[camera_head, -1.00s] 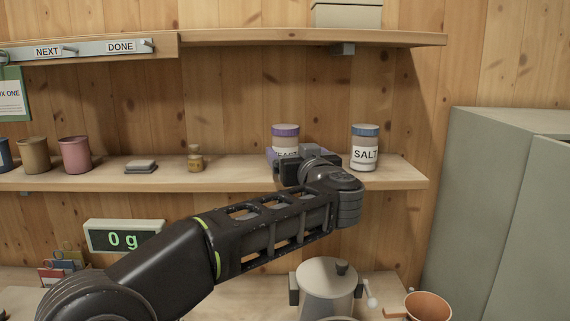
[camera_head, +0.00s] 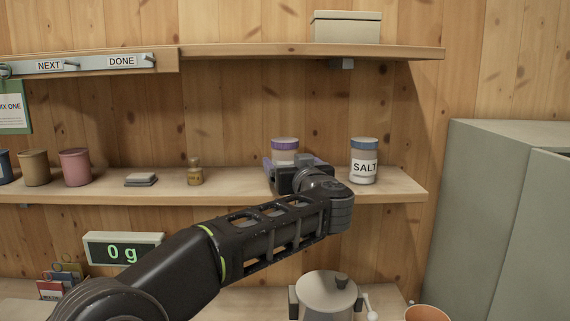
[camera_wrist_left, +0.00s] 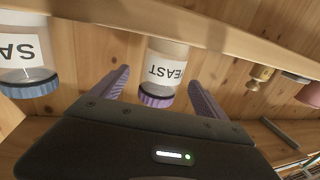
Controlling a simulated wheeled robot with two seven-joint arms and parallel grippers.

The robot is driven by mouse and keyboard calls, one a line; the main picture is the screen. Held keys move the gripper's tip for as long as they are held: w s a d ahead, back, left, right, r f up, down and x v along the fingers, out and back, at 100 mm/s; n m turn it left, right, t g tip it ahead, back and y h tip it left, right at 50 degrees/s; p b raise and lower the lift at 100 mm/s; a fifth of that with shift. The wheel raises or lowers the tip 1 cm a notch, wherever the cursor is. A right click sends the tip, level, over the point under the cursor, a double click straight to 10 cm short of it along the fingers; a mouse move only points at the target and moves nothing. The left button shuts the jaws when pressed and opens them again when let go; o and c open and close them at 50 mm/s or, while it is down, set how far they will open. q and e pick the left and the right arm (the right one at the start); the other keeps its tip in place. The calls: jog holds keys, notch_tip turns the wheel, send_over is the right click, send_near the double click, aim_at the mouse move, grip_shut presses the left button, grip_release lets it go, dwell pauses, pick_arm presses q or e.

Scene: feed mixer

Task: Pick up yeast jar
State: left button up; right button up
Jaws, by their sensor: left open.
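The yeast jar (camera_head: 285,146), white with a purple lid, stands on the wooden shelf. My left gripper (camera_head: 294,163) is in front of it, open, and hides its label and lower part in the head view. In the left wrist view, which is upside down, the yeast jar (camera_wrist_left: 163,72) shows its label and purple lid between the two spread purple fingers of my left gripper (camera_wrist_left: 158,78). Gaps show on both sides, and no firm contact can be seen. My right gripper is not in view.
The salt jar (camera_head: 364,162), with a blue lid, stands close on the right on the same shelf (camera_head: 230,186). A small corked bottle (camera_head: 195,173), stacked grey pieces (camera_head: 141,180) and several cups stand left. A pot (camera_head: 327,295) is below; an upper shelf (camera_head: 300,51) is above.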

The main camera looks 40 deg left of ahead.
aim_at(285, 158)
pick_arm(q)
jog(key=p+x, duration=0.1)
jog(key=x, duration=0.4)
jog(key=shift+s+f, duration=0.1)
jog(key=shift+c, duration=0.3)
jog(key=c, duration=1.4)
jog(key=shift+c, duration=0.2)
notch_tip(285, 158, up, 10)
jog(key=shift+r+p, duration=0.1)
jog(key=shift+p, duration=1.1)
